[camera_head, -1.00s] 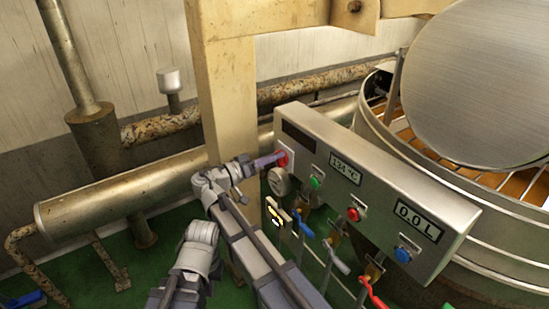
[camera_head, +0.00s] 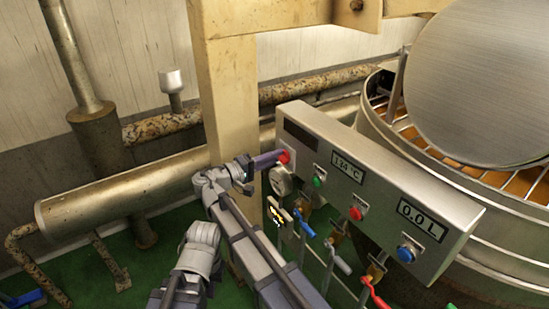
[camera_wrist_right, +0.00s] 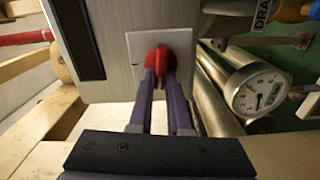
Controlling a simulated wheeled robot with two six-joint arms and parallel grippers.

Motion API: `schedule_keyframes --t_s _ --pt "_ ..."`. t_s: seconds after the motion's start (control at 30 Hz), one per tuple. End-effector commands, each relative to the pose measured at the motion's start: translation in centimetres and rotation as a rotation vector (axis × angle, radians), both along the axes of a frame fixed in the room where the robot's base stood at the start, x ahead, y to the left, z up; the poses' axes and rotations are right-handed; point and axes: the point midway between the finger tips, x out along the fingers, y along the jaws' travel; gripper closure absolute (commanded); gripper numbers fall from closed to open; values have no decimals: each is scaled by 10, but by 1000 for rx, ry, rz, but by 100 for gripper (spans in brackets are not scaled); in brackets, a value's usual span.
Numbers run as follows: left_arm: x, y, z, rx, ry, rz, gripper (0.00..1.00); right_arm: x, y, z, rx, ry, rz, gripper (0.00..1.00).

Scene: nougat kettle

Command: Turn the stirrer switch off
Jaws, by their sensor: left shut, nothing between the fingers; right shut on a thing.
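The stirrer switch is a red rotary knob (camera_head: 285,156) on a white plate at the left end of the grey control box. It also shows in the right wrist view (camera_wrist_right: 157,55). My right gripper (camera_head: 278,158) is shut on the knob. In the right wrist view its two purple fingers (camera_wrist_right: 161,80) hold the knob's lower part from both sides. The fingers cover part of the knob, and I cannot tell its exact angle. The fingertips of my left gripper are not in view.
A gauge (camera_wrist_right: 257,93) sits close beside the switch. Valve handles (camera_head: 337,257) hang below. A beige post (camera_head: 229,100) stands behind my right arm.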

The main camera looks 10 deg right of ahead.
Motion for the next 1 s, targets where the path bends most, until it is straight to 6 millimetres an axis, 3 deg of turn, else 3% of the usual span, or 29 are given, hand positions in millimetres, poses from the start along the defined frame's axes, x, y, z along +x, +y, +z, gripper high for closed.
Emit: schedule_keyframes --t_s 0.3,0.9,0.93,1.0 --pt "0 0 -2 0 0 0 100 0 0 -2 -42 122 -1 100" --pt "0 0 -2 0 0 0 100 0 0 -3 -53 155 -1 100" --pt "0 0 -2 0 0 0 100 0 0 -3 -53 154 -1 83" --pt "0 0 -2 0 0 0 100 0 0 -3 -54 154 -1 75"
